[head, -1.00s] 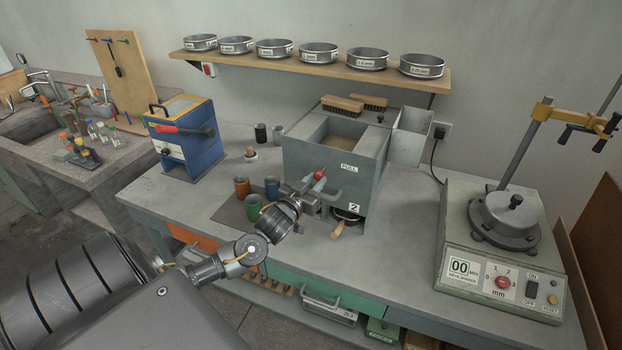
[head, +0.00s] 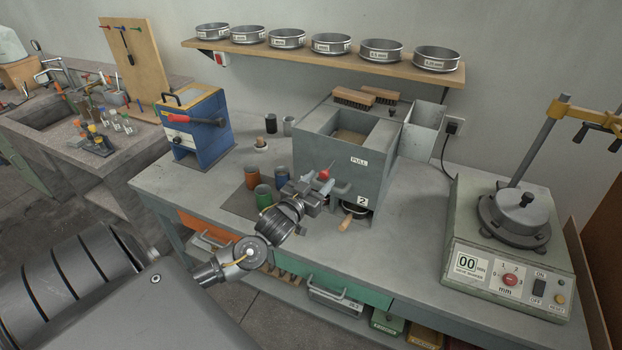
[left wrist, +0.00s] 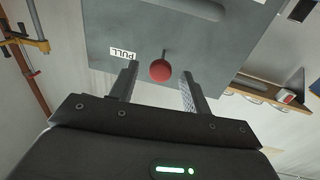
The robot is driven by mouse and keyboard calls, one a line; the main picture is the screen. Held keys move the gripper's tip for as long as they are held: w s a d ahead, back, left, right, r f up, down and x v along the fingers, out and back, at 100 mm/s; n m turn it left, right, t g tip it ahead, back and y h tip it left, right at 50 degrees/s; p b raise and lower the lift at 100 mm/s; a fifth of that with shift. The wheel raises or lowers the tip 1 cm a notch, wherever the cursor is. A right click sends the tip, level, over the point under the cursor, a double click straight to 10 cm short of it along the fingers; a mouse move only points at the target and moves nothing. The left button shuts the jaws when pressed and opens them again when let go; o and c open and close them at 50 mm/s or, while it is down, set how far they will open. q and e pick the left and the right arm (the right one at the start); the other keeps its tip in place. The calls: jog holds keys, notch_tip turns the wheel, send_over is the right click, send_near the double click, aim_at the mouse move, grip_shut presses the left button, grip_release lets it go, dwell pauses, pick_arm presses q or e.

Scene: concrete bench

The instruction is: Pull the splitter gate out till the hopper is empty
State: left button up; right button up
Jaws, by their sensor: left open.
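The splitter is a grey box; its hopper (head: 392,128) is open at the top, with tan material visible inside. A red knob (head: 324,174) sticks out of its front, near the PULL label (head: 358,161); I take it as the gate's handle. My left gripper (head: 325,186) is in front of the splitter. In the left wrist view the red knob (left wrist: 161,70) shows between the two open fingers (left wrist: 158,88), with visible space on both sides. The gate plate itself is hidden. My right gripper is not in view.
A wooden-handled pan (head: 348,221) sits in the splitter's lower opening, marked 2. Orange, blue and green cups (head: 264,197) stand left of my gripper. A sieve shaker (head: 510,280) is at the right. Bench between splitter and shaker is clear.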

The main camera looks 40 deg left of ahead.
pick_arm(q)
jog(key=s+d+b, duration=0.1)
jog(key=s+b, duration=0.1)
jog(key=s, duration=0.8)
jog(key=shift+s+b, duration=0.15)
jog(key=shift+b, duration=0.25)
jog(key=shift+d, duration=0.1)
